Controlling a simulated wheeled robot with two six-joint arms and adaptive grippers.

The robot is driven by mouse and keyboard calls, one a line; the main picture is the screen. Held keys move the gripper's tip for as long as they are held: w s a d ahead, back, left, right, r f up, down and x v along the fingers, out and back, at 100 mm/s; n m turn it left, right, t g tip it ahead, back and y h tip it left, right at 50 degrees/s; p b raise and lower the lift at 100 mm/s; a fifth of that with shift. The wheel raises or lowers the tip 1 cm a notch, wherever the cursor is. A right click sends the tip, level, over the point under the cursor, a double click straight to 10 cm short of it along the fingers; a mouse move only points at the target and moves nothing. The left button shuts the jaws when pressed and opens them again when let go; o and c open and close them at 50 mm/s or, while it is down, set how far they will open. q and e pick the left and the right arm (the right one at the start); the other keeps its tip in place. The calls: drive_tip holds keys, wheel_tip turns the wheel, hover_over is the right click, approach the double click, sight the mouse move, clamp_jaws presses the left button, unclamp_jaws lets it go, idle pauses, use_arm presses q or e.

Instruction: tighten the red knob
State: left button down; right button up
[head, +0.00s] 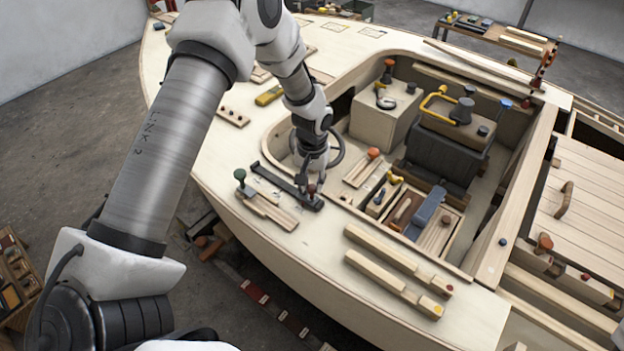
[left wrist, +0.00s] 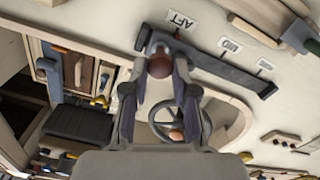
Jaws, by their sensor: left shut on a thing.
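The dark red knob (head: 311,190) sits at the near right end of a dark slotted bar (head: 284,184) on the pale plywood deck. My left gripper (head: 309,180) comes down from above and is shut on it. In the left wrist view the red knob (left wrist: 160,66) shows between the two fingertips of the left gripper (left wrist: 160,72), at the end of the bar (left wrist: 222,68) beside the label AFT. The label MID and a third, hard-to-read label stand further along the bar. My right gripper is in neither view.
A green-topped knob (head: 240,175) and wooden strips lie left of the bar. An orange-topped knob (head: 373,153) stands right of it. A steering wheel (left wrist: 177,122) shows behind the fingers. Two wooden bars (head: 394,285) lie on the near deck. The open cockpit is on the right.

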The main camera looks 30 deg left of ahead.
use_arm(q)
drive_tip(key=m, duration=0.4)
drive_tip(key=shift+s+d+m, duration=0.1)
drive_tip(key=shift+s+m, duration=0.05)
drive_tip(key=shift+m, duration=0.15)
drive_tip(key=m, duration=0.3)
drive_tip(key=shift+m, duration=0.3)
drive_tip(key=m, duration=0.8)
drive_tip(key=shift+d+m, duration=0.1)
drive_tip(key=shift+m, duration=0.2)
drive_tip(key=c, duration=1.2)
unclamp_jaws()
drive_tip(key=shift+o, duration=1.4)
drive_tip(key=shift+s, duration=0.1)
drive_tip(key=shift+r, duration=0.1)
